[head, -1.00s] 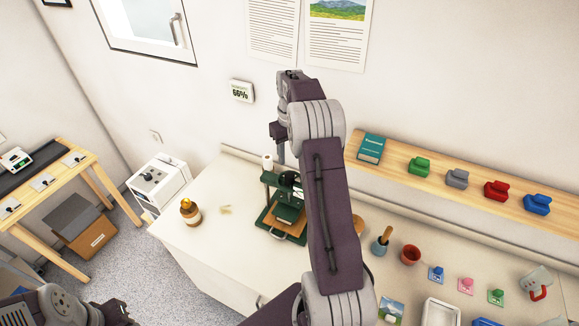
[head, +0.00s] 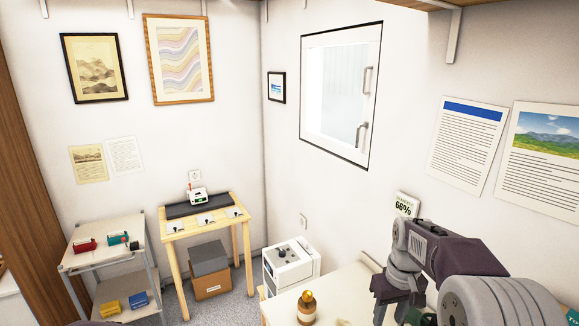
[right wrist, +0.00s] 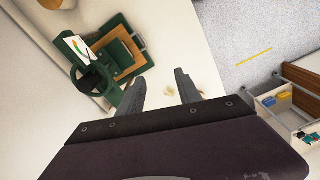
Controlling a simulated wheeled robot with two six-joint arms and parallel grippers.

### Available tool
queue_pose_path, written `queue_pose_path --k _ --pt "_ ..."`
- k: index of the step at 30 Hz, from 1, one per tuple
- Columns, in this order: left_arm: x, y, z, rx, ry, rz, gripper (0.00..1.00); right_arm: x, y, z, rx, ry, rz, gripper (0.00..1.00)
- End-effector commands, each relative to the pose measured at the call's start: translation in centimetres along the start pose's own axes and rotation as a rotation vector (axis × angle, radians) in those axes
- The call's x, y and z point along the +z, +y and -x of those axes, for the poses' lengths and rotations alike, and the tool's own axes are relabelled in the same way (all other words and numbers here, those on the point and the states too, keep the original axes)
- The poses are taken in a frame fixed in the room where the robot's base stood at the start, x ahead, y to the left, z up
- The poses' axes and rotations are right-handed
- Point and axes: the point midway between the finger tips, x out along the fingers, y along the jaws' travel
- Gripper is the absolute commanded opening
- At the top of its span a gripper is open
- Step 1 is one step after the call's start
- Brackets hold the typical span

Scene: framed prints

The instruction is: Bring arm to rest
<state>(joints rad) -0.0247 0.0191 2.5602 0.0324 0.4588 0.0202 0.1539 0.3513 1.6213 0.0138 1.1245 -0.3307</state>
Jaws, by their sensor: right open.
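My right arm (head: 445,255) comes in from the lower right of the head view, raised over the white counter (head: 345,292). My right gripper shows in the right wrist view (right wrist: 160,88), its two grey fingers apart with nothing between them. It points down over the counter. Beside its left finger is a green press-like device (right wrist: 110,55) with a wooden-edged base. My left gripper is not in view.
A white cabinet (head: 291,265) stands beside the counter. A wooden table (head: 205,222) and a shelf cart (head: 103,243) are further left. Framed prints hang on the wall.

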Motion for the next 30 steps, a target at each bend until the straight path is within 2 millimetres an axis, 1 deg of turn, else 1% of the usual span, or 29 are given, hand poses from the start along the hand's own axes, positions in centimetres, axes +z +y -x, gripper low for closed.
queue_pose_path --k 1,2,3,5,6,9,12,13,14,15,17,18,19,29,30 --pt "0.2 0.0 -1.9 0.000 0.000 0.000 0.36 1.8 -2.3 -2.4 -0.004 -0.003 0.022 0.41" --pt "0.2 -0.1 -2.4 0.000 0.000 0.000 0.36 2.9 -3.5 -3.3 -0.006 -0.003 0.029 0.41" --pt "0.3 -0.1 -3.1 0.000 0.000 0.000 0.36 4.6 -5.0 -4.8 -0.008 -0.003 0.033 0.41" --pt "0.4 -0.1 -3.8 0.000 0.000 0.000 0.36 7.4 -6.9 -6.9 -0.011 -0.005 0.029 0.41" --pt "0.4 -0.1 -4.2 0.000 0.000 0.000 0.36 9.2 -7.8 -8.2 -0.013 -0.004 0.018 0.41" --pt "0.4 -0.1 -4.2 0.000 0.000 0.000 0.36 13.4 -9.1 -10.8 -0.014 -0.009 -0.037 0.41" --pt "0.4 -0.1 -3.9 0.000 0.001 0.000 0.36 16.1 -9.4 -12.6 -0.013 -0.014 -0.113 0.41" --pt "0.4 -0.1 -3.9 0.000 0.001 0.000 0.36 16.3 -9.4 -13.0 -0.012 -0.004 -0.135 0.41" --pt "0.4 -0.1 -3.9 0.000 0.001 0.000 0.36 16.0 -9.3 -13.1 -0.010 0.017 -0.155 0.41" --pt "0.4 -0.1 -3.9 0.000 0.001 0.000 0.36 15.1 -9.2 -13.0 -0.008 0.047 -0.174 0.41" --pt "0.4 -0.1 -3.9 0.000 0.001 0.000 0.36 14.7 -9.1 -13.0 -0.007 0.063 -0.193 0.41" --pt "0.4 -0.1 -3.9 0.000 0.001 0.000 0.36 14.7 -9.1 -13.0 -0.007 0.062 -0.197 0.50" --pt "0.4 -0.1 -3.9 0.000 0.001 0.000 0.36 14.7 -9.1 -13.0 -0.007 0.061 -0.197 0.54" --pt "0.4 -0.1 -3.9 0.000 0.000 0.000 0.36 14.7 -9.1 -13.0 -0.007 0.060 -0.168 0.54" --pt "0.4 -0.1 -3.9 0.000 0.000 0.000 0.36 13.9 -9.0 -12.7 -0.007 0.077 -0.154 0.54"
